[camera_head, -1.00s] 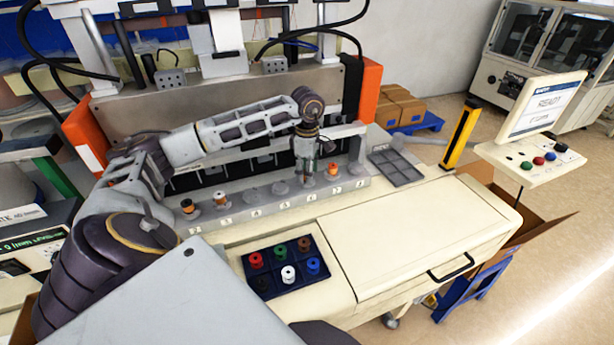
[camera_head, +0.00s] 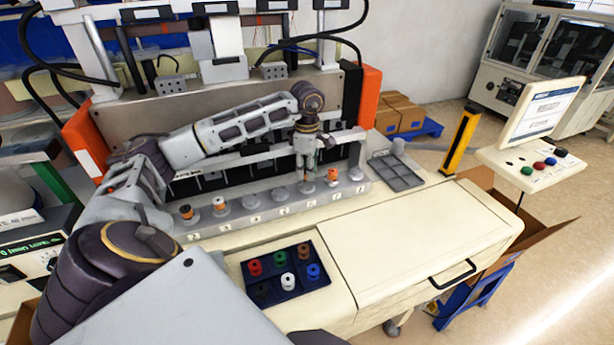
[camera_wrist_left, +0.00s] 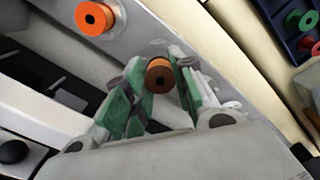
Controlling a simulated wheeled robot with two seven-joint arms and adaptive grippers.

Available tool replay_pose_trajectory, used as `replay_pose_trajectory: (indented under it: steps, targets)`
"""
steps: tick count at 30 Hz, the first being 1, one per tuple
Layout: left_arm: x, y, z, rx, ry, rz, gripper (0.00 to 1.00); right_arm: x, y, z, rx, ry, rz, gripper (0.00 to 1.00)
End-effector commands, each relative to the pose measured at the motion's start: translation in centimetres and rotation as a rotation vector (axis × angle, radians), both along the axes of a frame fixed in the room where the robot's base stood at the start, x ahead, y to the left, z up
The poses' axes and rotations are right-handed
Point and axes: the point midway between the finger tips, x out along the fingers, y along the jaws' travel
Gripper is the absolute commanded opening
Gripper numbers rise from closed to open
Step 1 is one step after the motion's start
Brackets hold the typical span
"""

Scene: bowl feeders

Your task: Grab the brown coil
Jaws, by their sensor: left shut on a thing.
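My left gripper (camera_head: 307,177) is lowered over the grey row of numbered pegs, left of an orange coil (camera_head: 333,176). In the left wrist view, its green-padded fingers (camera_wrist_left: 160,88) are shut on a brown coil (camera_wrist_left: 160,74), whose round top and dark center hole show between them. In the head view the held coil is mostly hidden by the fingers. The orange coil also shows in the left wrist view (camera_wrist_left: 95,17), apart from the fingers. My right gripper is not in view.
A dark blue tray (camera_head: 262,268) on the cream bench holds several coils, including another brown one (camera_head: 304,250). Two more coils stand at the left end of the peg row (camera_head: 252,218). A grey compartment tray (camera_head: 396,172) lies at right. The cream bench top (camera_head: 420,230) is clear.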

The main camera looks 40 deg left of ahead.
Motion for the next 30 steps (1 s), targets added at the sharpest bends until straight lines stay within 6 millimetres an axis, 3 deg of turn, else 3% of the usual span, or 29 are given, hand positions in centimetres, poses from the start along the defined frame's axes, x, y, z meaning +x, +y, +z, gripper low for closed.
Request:
replay_pose_trajectory:
  steps: [15, 30]
  targets:
    - [0.1, 0.0, 6.1, -0.001, -0.002, 0.001, 0.09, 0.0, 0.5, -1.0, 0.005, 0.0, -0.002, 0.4]
    - [0.0, 0.0, 7.1, -0.001, 0.0, 0.001, 0.09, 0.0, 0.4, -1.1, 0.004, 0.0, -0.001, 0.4]
